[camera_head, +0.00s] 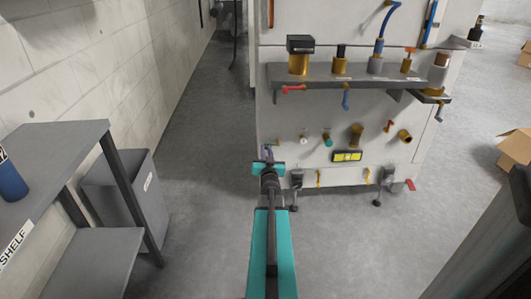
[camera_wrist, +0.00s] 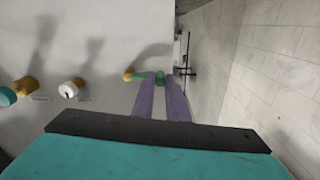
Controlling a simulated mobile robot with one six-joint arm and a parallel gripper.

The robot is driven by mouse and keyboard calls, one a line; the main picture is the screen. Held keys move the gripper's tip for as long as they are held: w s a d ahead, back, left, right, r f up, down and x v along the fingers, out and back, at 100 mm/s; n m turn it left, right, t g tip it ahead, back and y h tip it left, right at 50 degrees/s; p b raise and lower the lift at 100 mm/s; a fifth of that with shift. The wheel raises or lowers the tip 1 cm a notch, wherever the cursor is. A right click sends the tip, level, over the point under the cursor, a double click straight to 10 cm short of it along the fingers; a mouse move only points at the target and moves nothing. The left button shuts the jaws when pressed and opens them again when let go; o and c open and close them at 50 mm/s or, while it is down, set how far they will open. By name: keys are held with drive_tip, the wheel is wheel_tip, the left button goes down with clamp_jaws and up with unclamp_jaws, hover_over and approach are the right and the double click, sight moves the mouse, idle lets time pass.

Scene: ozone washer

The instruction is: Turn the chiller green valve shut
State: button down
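The green valve handle (camera_wrist: 142,76) shows in the wrist view on a brass stem (camera_wrist: 128,74) on the pale chiller panel. It runs rightward to the tips of my gripper (camera_wrist: 160,82). The two purple fingers are apart, and part of the green handle shows in the gap between their tips. The left finger covers part of the handle, and I cannot tell whether either finger touches it. In the head view, my gripper (camera_head: 267,152) is at the panel's lower left edge, where the green valve cannot be made out.
A white knob (camera_head: 303,140) and a teal-ended valve (camera_head: 327,140) sit to the right on the panel. A shelf of fittings (camera_head: 340,75) juts out above. A grey shelf unit (camera_head: 60,150) and a grey bin (camera_head: 135,195) stand left. The floor aisle between is clear.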

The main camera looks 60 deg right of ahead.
drive_tip(key=shift+r+p, duration=0.15)
drive_tip(key=shift+p, duration=0.15)
drive_tip(key=s+d+r+m+p, duration=0.3)
drive_tip(key=s+r+m+p, duration=0.1)
drive_tip(key=m+p, duration=1.4)
drive_tip(key=shift+s+r+p, duration=0.3)
drive_tip(key=shift+r+p, duration=0.25)
drive_tip(key=shift+s+d, duration=0.1)
drive_tip(key=shift+d, duration=0.05)
drive_tip(key=c, duration=1.7)
unclamp_jaws()
drive_tip(key=shift+c, duration=0.2)
